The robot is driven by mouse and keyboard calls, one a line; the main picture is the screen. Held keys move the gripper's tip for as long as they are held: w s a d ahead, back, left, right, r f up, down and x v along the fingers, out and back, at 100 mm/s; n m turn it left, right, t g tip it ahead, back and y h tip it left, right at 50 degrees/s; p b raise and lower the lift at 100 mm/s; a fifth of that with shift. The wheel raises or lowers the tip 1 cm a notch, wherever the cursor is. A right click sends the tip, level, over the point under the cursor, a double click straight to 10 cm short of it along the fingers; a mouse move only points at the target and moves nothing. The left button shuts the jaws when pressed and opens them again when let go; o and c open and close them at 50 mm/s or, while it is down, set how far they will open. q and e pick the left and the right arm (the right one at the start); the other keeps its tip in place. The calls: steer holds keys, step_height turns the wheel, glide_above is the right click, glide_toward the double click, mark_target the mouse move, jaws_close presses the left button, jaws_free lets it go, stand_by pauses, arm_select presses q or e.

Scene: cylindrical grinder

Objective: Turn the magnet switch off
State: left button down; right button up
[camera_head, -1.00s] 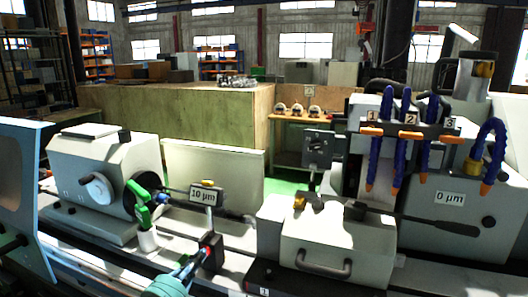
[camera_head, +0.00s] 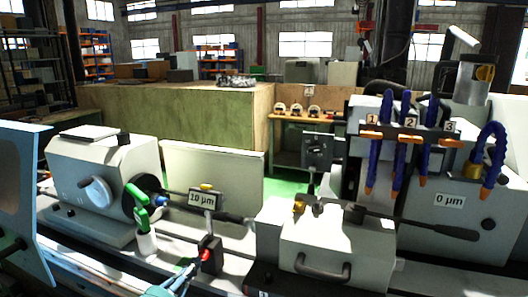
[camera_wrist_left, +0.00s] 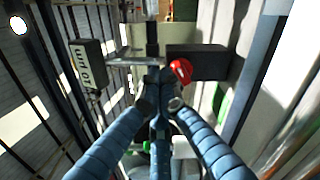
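The magnet switch is a red knob (camera_head: 206,255) on the black magnetic base (camera_head: 212,262) of the stand that carries the 10 µm sign (camera_head: 203,200). The base stands upright on the machine bed. In the left wrist view the red knob (camera_wrist_left: 181,70) shows just beyond and right of my fingertips, beside the dark base (camera_wrist_left: 200,63). My left gripper (camera_head: 189,270) reaches in from the bottom, its fingertips close to the knob. In the left wrist view its blue fingers (camera_wrist_left: 160,92) are drawn together with nothing visible between them. Contact with the knob is unclear. My right gripper is out of view.
A green-handled tool (camera_head: 139,205) stands left of the base, by the grey workhead (camera_head: 105,180). A grey housing with a black handle (camera_head: 330,245) is close on the right. Blue coolant hoses (camera_head: 400,150) hang further right. A pale panel (camera_head: 213,172) stands behind.

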mark_target(202, 257)
arm_select(q)
steer(key=shift+v, duration=1.15)
steer(key=shift+f, duration=0.15)
steer(key=w+d+f+b, duration=0.1)
steer(key=w+d+f, duration=0.1)
steer(key=w+d, duration=0.1)
steer(key=shift+w+f+b, duration=0.3)
steer(key=shift+w+b, duration=0.05)
steer(key=shift+w, duration=0.45)
steer(key=shift+d+r, duration=0.1)
steer(key=shift+r, duration=0.05)
